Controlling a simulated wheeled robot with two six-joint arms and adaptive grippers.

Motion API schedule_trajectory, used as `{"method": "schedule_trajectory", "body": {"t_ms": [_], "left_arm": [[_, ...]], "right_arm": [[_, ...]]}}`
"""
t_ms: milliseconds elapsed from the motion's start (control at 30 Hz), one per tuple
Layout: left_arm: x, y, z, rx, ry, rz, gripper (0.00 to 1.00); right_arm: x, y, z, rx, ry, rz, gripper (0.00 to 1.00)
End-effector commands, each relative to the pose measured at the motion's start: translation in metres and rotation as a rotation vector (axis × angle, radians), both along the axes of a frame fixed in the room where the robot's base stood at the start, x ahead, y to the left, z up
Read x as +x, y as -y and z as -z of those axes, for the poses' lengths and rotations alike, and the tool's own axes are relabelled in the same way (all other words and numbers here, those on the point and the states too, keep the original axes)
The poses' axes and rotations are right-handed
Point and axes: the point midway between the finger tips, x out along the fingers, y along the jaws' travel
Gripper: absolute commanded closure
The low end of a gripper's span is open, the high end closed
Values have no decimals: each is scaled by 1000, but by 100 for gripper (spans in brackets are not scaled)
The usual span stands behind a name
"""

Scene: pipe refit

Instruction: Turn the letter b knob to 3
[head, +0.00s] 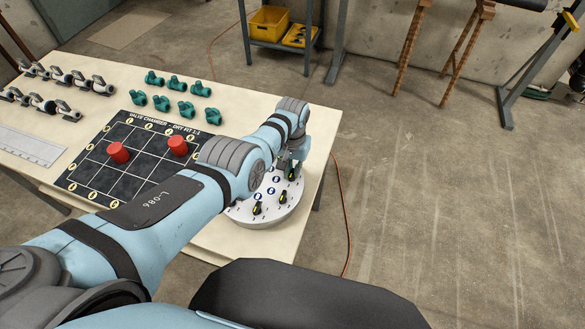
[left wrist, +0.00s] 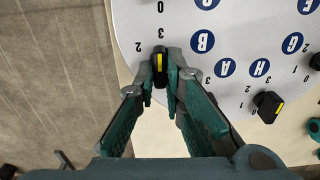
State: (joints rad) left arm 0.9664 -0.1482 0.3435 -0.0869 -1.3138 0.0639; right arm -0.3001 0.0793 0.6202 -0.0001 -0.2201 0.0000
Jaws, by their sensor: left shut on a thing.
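My left gripper (head: 291,172) reaches down onto a round white panel (head: 268,222) at the table's near right corner. In the left wrist view the gripper (left wrist: 161,72) is shut on a black knob (left wrist: 159,82) with a yellow pointer stripe. The blue letter B disc (left wrist: 202,41) lies up and right of this knob. The digit 3 (left wrist: 161,33) stands just above the knob, and the digit 2 (left wrist: 137,47) stands to its left. The stripe runs upright in the picture, in line with the 3. My right gripper is out of view.
Another black knob (left wrist: 268,107) sits beside the H disc (left wrist: 260,68). A dark chart board (head: 90,185) with two red cylinders lies left of the panel. Green fittings (head: 173,83) and grey valves (head: 78,80) stand further back. Open floor lies right of the table.

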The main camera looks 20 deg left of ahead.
Motion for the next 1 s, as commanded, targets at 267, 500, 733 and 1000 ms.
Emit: {"method": "schedule_trajectory", "body": {"t_ms": [267,500,733,1000], "left_arm": [[-5,1,4,0,-15,1,72],[-3,0,2,1,-7,0,70],[0,0,-7,0,-2,0,70],[-1,1,-67,-2,0,0,70]], "right_arm": [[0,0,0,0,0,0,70],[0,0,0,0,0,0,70],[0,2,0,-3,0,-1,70],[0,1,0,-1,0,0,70]]}}
